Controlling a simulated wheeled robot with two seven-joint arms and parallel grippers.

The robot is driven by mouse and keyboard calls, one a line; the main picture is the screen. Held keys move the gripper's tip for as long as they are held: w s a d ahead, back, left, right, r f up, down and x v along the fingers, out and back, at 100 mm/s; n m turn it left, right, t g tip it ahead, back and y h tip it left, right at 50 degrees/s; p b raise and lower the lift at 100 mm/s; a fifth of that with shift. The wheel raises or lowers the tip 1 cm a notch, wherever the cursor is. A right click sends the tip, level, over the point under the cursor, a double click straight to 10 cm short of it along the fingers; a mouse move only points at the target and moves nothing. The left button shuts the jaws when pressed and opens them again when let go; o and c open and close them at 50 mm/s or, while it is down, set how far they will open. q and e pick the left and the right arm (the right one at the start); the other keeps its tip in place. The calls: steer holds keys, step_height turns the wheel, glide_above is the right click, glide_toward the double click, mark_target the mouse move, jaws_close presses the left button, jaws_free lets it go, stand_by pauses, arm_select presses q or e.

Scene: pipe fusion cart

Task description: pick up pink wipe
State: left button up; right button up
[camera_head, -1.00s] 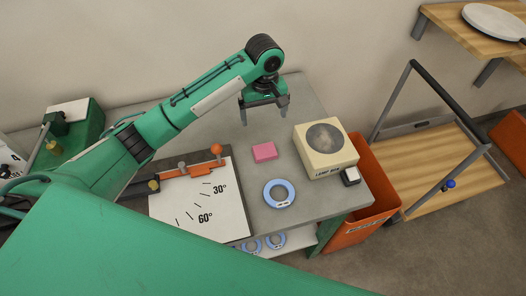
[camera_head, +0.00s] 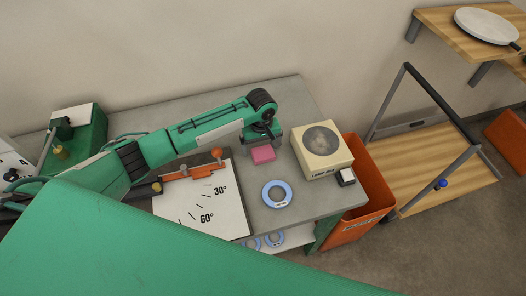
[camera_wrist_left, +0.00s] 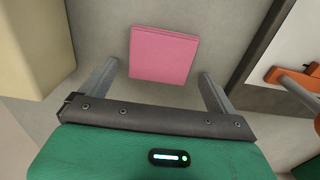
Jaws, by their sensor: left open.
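The pink wipe (camera_head: 263,155) is a flat square pad lying on the grey bench top. It also shows in the left wrist view (camera_wrist_left: 163,55), in front of and between the lines of the two fingers. My left gripper (camera_head: 263,143) is open and empty, close above the wipe, and hides part of its far edge in the head view. In the left wrist view the two fingers (camera_wrist_left: 160,78) stand apart, one on each side of the wipe's near edge. Whether they touch the bench cannot be told. My right gripper is not in view.
A cream box with a round top (camera_head: 322,150) stands right of the wipe. A blue ring (camera_head: 277,194) lies nearer. A white angle board (camera_head: 205,205) with an orange clamp is to the left. An orange bin (camera_head: 367,190) stands beside the bench (camera_head: 300,98).

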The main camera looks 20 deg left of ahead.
mark_target(262, 148)
arm_select(q)
steer(key=shift+f, duration=0.15)
steer(key=c, duration=1)
steer(key=shift+c, duration=0.2)
step_height(262, 148, up, 20)
steer(key=b, duration=0.3)
